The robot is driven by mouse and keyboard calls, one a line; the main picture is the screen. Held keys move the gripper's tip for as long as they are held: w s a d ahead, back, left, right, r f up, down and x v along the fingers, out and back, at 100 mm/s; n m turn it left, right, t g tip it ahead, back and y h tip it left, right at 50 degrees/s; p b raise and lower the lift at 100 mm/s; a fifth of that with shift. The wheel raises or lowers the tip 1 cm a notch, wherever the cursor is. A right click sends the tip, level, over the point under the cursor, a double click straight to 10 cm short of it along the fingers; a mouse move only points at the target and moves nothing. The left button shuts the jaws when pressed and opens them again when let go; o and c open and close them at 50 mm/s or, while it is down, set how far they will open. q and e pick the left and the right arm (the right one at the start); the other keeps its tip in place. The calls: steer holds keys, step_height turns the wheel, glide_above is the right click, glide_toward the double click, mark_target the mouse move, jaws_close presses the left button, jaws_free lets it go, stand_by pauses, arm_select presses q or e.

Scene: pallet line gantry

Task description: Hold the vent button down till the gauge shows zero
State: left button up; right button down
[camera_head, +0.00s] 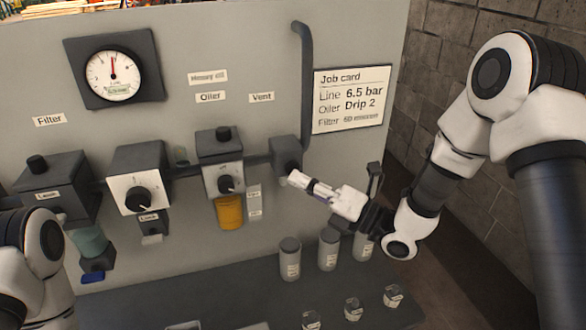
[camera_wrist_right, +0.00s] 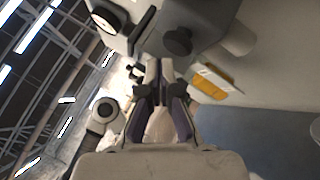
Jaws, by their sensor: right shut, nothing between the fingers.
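The gauge (camera_head: 112,72) sits at the upper left of the grey panel; its red needle points almost straight up. The vent block (camera_head: 285,151) is a dark box on the pipe below the "Vent" label (camera_head: 261,97). My right gripper (camera_head: 294,178) is shut and empty, its fingertips at the lower front of the vent block. The vent button is not clearly seen, and I cannot tell whether the tips touch it. In the right wrist view my shut fingers (camera_wrist_right: 159,68) point toward grey blocks. My left arm shows at the lower left, its gripper out of view.
The oiler (camera_head: 222,165) with its amber bowl (camera_head: 229,211) stands just left of the vent block. A regulator (camera_head: 138,180) and filter (camera_head: 60,188) are further left. Several grey canisters (camera_head: 290,258) stand below my right gripper. A job card (camera_head: 351,98) hangs upper right.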

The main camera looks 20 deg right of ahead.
stand_by(0.4)
steer(key=shift+w+b, duration=0.45)
steer(key=shift+b, duration=0.05)
steer(key=shift+w+b, duration=0.4)
steer(key=shift+w, duration=0.15)
stand_by(0.6)
steer(key=shift+s, duration=0.1)
stand_by(3.8)
steer(key=shift+s+b, duration=0.55)
steer(key=shift+s, duration=0.3)
steer(key=shift+s+f, duration=0.1)
